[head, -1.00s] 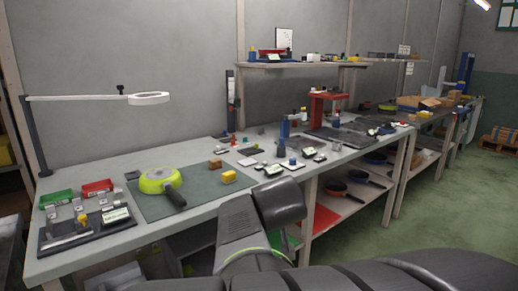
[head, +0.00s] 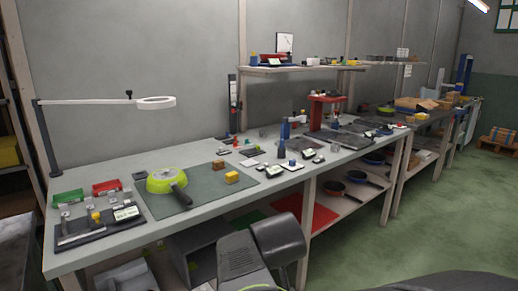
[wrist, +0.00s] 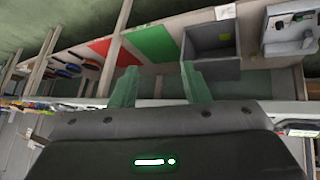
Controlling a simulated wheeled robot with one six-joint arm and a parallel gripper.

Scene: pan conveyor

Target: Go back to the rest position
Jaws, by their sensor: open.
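My gripper (wrist: 157,90) shows in the wrist view with its two green fingers spread apart and nothing between them. Beyond the fingers are the bench's front edge and the lower shelf, which appear upside down. In the head view part of my dark arm is at the bottom centre, in front of the workbench (head: 130,166); the fingers do not show there. A lime-green pan (head: 160,184) rests on the dark green mat (head: 214,193), apart from my arm.
A black tray (head: 75,239) and red and green bins (head: 106,187) are at the left. A lamp (head: 155,102) overhangs the bench. More pans (head: 332,187) lie on the lower shelf. Green floor (head: 430,225) is clear at the right.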

